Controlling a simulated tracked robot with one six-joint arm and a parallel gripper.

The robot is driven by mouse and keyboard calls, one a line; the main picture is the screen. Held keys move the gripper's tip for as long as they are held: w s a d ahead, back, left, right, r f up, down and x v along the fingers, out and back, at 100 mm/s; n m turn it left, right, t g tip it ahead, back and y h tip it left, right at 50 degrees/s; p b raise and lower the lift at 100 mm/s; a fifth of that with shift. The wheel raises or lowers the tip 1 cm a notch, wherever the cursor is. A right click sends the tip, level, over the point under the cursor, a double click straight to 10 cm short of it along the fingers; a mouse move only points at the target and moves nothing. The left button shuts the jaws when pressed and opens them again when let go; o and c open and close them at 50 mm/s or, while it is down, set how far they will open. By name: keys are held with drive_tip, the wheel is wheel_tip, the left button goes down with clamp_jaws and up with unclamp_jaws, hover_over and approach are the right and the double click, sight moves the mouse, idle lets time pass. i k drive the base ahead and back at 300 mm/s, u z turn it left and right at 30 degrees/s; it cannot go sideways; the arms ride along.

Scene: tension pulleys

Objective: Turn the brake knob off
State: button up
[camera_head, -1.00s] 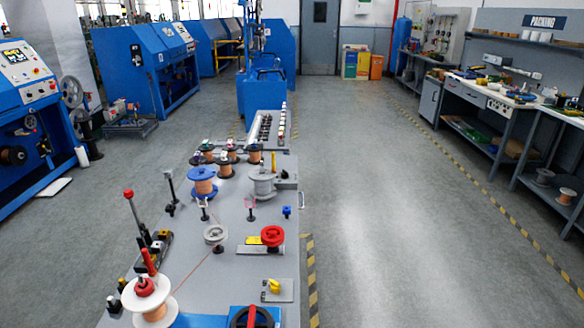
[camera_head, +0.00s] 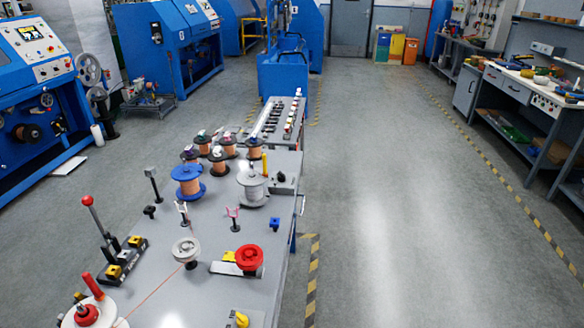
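A round red knob (camera_head: 249,257) sits on a light plate with a yellow label at the right side of the long grey bench (camera_head: 190,302). A yellow knob (camera_head: 238,319) is partly cut off at the bottom edge. I cannot tell which of these is the brake knob, as no label is readable. A lever with a red ball top (camera_head: 88,201) leans at the bench's left side. A grey pulley (camera_head: 186,250) has a thin copper-coloured wire running from it toward a red-topped white spool (camera_head: 87,313) at the lower left. My gripper is not in view.
A blue spool (camera_head: 187,182), a grey spool (camera_head: 252,184) and several copper spools stand on the bench's far part. Blue machines (camera_head: 168,45) stand at the left. The grey floor (camera_head: 400,220) right of the bench is clear up to a workbench (camera_head: 522,100).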

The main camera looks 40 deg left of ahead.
sight(281, 178)
drive_tip(key=z, duration=0.05)
drive_tip(key=i, duration=2)
drive_tip(key=u, duration=3.45)
